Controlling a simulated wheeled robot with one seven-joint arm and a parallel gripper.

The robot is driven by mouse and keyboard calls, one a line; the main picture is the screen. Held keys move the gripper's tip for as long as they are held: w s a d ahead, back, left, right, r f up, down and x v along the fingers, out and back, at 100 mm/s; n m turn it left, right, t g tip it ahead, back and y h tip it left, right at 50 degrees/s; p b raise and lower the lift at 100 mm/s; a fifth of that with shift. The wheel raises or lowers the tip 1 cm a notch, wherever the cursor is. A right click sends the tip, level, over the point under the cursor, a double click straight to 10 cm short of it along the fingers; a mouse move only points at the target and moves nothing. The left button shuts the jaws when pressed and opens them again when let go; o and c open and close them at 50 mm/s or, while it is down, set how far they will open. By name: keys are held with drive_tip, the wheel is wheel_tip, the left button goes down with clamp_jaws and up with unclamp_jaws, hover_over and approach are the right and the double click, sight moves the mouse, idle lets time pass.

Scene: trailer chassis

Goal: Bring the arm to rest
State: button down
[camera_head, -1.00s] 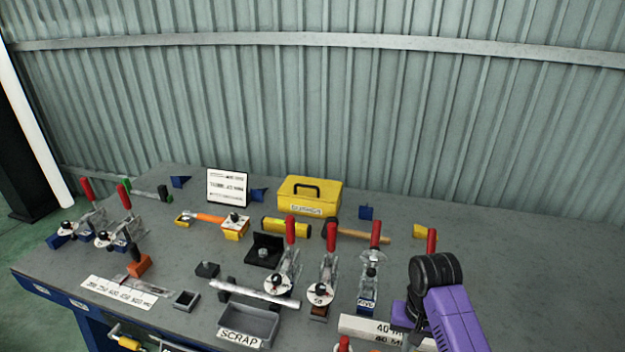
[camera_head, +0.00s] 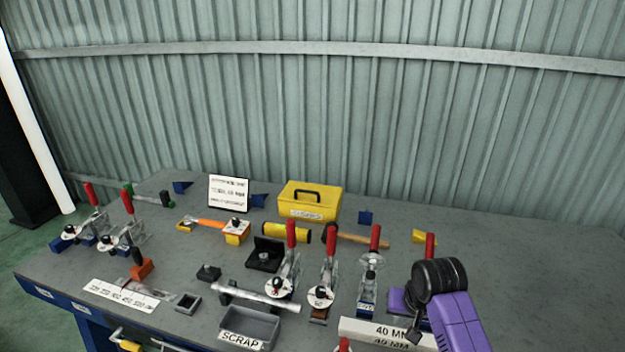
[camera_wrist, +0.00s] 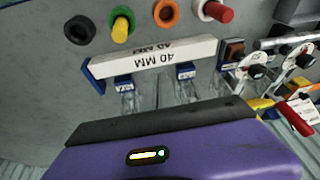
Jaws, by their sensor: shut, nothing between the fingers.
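My purple arm (camera_head: 458,318) with its black round joint (camera_head: 439,278) stands over the right front of the bench, beside the white 40 MM block (camera_head: 370,333). In the wrist view my gripper (camera_wrist: 165,121) shows as a dark bar in front of a purple housing with a small lit indicator. It is shut and holds nothing. The fingertips are not clearly shown. The 40 MM block also shows in the wrist view (camera_wrist: 150,60), upside down, apart from the gripper in the picture.
The grey bench (camera_head: 540,270) is clear at right. Red-handled toggle clamps (camera_head: 290,262) stand upright near the arm. A SCRAP tray (camera_head: 250,325), a yellow box (camera_head: 310,202) and a hammer (camera_head: 360,239) lie left of it. The corrugated wall (camera_head: 400,120) stands behind.

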drive_tip(key=s+a+r+t+y+b, duration=0.1)
drive_tip(key=s+a+r+t+b, duration=0.1)
drive_tip(key=s+a+t, duration=0.6)
drive_tip(key=s+d+r+t+b, duration=0.1)
drive_tip(key=s+d, duration=0.1)
drive_tip(key=s, duration=1.1)
drive_tip(key=s+d+r+n+t+b, duration=0.1)
drive_tip(key=s+d+b, duration=0.1)
drive_tip(key=s, duration=1.1)
drive_tip(key=s+d+r+n+h+b, duration=0.1)
drive_tip(key=s+d+b, duration=0.1)
drive_tip(key=s, duration=1)
drive_tip(key=shift+s+d+r+t, duration=0.25)
drive_tip(key=shift+s+d+t, duration=0.05)
drive_tip(key=shift+s+t, duration=0.1)
